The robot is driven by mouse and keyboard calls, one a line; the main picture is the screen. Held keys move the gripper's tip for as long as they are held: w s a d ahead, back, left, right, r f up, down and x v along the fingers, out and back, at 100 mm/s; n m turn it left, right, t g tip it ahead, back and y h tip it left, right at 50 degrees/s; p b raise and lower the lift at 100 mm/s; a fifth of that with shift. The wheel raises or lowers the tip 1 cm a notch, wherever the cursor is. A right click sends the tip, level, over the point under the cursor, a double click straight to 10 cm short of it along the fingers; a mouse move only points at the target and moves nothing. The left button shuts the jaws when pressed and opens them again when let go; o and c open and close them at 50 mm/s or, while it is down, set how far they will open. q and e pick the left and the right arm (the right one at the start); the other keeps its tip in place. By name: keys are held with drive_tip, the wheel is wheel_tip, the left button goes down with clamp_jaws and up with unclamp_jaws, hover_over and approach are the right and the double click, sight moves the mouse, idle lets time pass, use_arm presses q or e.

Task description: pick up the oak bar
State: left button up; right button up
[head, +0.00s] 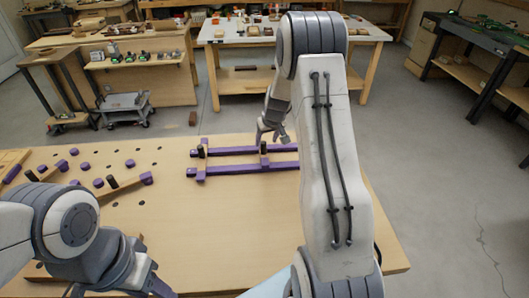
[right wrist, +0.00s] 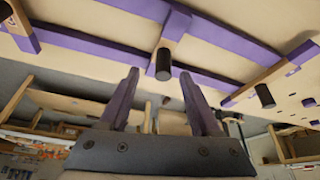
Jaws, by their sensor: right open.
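Several light wooden bars show, and I cannot tell which is the oak bar. One wooden bar (head: 201,165) with a dark peg crosses the left part of two purple rails (head: 245,169) on the bench. A second crossbar (head: 263,158) with a dark peg crosses near my right gripper (head: 272,134). Another bar (head: 122,188) with a purple end lies to the left. In the right wrist view my right gripper (right wrist: 160,103) is open and empty. A pegged crossbar (right wrist: 174,27) shows beyond its fingers, apart from them. My left gripper (head: 152,284) is partly cut off at the bottom edge.
The pale wooden bench (head: 210,225) has several purple knobs (head: 73,152) and holes at left. Its middle front is clear. My right arm hides part of the bench's right side. A white-topped table (head: 290,37) and a grey cart (head: 125,108) stand behind, apart from it.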

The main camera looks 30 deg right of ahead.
sight(264, 143)
drive_tip(key=p+x, duration=0.1)
drive_tip(key=x, duration=0.4)
drive_tip(key=shift+a, duration=0.2)
clamp_jaws()
drive_tip(key=shift+r, duration=0.1)
